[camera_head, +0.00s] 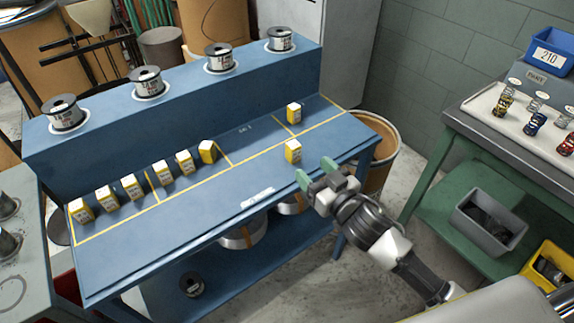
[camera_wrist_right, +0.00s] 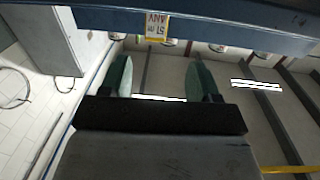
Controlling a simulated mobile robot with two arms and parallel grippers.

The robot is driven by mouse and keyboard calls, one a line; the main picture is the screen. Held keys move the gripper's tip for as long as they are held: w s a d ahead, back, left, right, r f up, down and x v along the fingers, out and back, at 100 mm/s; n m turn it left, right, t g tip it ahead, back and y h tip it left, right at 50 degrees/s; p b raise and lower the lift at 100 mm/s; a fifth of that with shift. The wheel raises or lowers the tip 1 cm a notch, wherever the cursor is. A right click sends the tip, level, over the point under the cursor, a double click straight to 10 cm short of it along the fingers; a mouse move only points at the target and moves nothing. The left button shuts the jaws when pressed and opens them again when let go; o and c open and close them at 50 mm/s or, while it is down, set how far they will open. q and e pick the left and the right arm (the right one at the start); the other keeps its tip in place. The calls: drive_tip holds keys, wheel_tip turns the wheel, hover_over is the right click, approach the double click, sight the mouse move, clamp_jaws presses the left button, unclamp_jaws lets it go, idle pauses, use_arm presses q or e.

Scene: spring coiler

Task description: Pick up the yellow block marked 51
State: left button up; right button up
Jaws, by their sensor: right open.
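The yellow block marked 51 (camera_wrist_right: 157,25) shows at the top of the right wrist view, its white label upside down. It appears to be the yellow and white block (camera_head: 293,151) near the front right of the blue bench in the head view, standing upright. My right gripper (camera_head: 314,172) is open and empty at the bench's front edge, just short of this block and not touching it. In the right wrist view the green fingers (camera_wrist_right: 161,75) are spread apart, with the block beyond the gap between them. My left gripper is not in view.
Another yellow block (camera_head: 294,113) stands behind it on the blue bench (camera_head: 190,215). Several similar blocks stand in a row to the left. Wire spools (camera_head: 219,58) sit on the raised shelf. A green table (camera_head: 500,150) stands right. The bench around the near block is clear.

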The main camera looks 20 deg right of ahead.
sight(297, 149)
drive_tip(key=x, duration=0.4)
drive_tip(key=shift+w, duration=0.6)
drive_tip(key=x, duration=0.4)
drive_tip(key=shift+w, duration=0.35)
drive_tip(key=c, duration=1)
drive_tip(key=shift+r+p, duration=0.1)
drive_tip(key=shift+p, duration=0.2)
